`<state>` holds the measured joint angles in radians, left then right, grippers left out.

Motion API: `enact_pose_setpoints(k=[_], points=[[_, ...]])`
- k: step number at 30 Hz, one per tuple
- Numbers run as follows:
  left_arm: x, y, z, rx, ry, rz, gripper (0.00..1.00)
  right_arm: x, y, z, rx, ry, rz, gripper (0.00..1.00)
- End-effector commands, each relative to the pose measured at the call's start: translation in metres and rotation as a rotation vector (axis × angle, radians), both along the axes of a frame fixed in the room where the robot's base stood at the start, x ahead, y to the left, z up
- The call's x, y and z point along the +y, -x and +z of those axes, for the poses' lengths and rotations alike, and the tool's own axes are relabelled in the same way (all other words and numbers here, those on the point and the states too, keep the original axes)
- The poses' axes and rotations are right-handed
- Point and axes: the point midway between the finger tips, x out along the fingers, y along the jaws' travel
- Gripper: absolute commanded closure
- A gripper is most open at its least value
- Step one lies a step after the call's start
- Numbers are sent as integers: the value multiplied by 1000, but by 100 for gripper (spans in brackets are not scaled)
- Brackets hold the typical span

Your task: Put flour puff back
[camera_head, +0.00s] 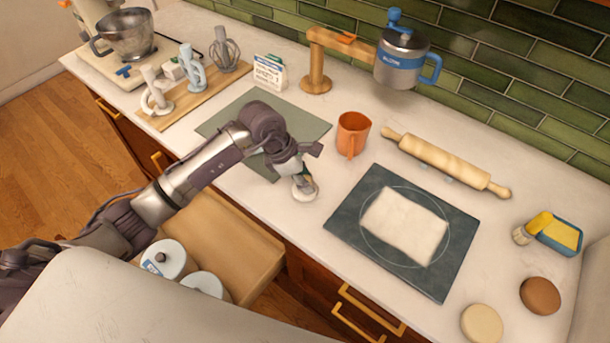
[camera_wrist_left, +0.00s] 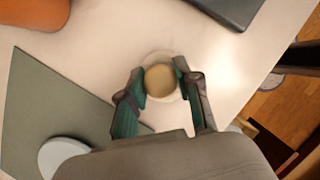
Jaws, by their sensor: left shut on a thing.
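A small round white thing with a beige knob, which looks like the flour puff (camera_head: 305,189), is at the counter near its front edge, left of the dark board. It also shows in the left wrist view (camera_wrist_left: 161,79), between the fingers. My left gripper (camera_head: 301,176) points down over it and is shut on it, with one finger on each side. I cannot tell whether the puff touches the counter. The left gripper's fingers show in the wrist view (camera_wrist_left: 160,92). My right gripper is not in view.
A dark board (camera_head: 345,228) bears a white dough sheet. An orange cup (camera_head: 352,134), a rolling pin (camera_head: 445,164) and a green mat (camera_head: 312,126) lie nearby. An open drawer (camera_head: 262,262) below holds white canisters (camera_head: 170,258). A pale disc (camera_wrist_left: 62,157) shows on the mat.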

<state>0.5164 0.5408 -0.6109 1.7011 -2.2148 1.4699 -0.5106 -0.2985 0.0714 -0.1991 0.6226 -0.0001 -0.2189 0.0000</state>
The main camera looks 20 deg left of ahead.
Motion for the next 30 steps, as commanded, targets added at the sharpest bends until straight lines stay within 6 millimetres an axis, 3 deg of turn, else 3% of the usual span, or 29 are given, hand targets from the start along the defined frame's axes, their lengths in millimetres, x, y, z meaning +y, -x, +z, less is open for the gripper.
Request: enact_pose_setpoints(k=[8,9,13,25,30], points=[[0,0,-4,0,0,0,95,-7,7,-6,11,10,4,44],[0,0,-3,0,0,0,62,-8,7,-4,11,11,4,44],[0,0,-2,0,0,0,42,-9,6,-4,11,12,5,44],[1,0,4,-2,0,1,42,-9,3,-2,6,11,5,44],[13,5,30,-6,-3,0,42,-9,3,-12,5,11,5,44]])
